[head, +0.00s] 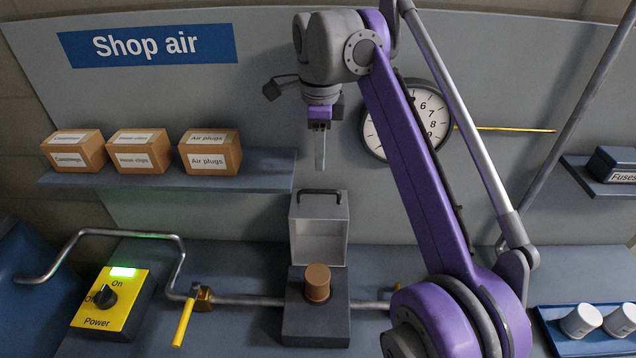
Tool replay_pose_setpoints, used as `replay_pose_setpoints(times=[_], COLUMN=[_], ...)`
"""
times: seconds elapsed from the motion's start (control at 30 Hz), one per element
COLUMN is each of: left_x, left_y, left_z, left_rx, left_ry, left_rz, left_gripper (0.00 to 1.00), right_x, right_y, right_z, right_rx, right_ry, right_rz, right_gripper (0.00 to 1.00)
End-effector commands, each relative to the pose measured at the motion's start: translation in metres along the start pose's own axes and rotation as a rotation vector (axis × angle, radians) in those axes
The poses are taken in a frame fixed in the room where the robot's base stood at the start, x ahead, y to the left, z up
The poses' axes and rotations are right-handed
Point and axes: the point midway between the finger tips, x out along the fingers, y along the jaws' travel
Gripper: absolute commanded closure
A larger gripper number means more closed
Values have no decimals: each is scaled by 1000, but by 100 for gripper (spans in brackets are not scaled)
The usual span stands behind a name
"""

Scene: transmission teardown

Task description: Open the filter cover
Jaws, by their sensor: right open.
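The filter cover (318,240) is a pale grey box-shaped lid with a dark handle (319,191). It stands swung up behind its dark base (316,325), with its hollow inner side facing me. The brown cylindrical filter (317,285) stands upright and exposed in the base. My right gripper (320,162) points down just above the handle in the picture, apart from it and holding nothing. It is open, though its fingers overlap from this angle. My left gripper is not in view.
A pipe with a yellow-handled valve (183,322) runs into the base from the left. A yellow power box (108,300) with a lit green light stands left. A shelf (170,184) holds three cartons. A blue tray (590,340) with white cups is at right.

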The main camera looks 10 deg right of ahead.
Motion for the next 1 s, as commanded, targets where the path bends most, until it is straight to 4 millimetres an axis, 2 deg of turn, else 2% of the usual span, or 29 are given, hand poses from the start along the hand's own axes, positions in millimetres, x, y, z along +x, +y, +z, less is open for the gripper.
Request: replay_pose_setpoints(times=[0.03, 0.2, 0.43, 0.6, 0.9, 1.0], left_x=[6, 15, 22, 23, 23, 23], left_y=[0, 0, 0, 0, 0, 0], left_z=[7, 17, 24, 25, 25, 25], left_rx=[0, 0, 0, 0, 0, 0], left_ry=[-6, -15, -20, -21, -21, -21], left_rz=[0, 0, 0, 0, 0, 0], left_gripper=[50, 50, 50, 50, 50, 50], right_x=[13, 47, 82, 93, 94, 94], right_y=[1, 2, 1, 1, 1, 0], right_z=[0, 0, 0, 0, 0, 0], right_rx=[0, -2, -3, -3, -3, -3], right_ry=[1, 1, 0, 0, 0, 0], right_rz=[2, 2, 1, 0, -1, -1], right_gripper=[56, 56, 56, 56, 56, 74])
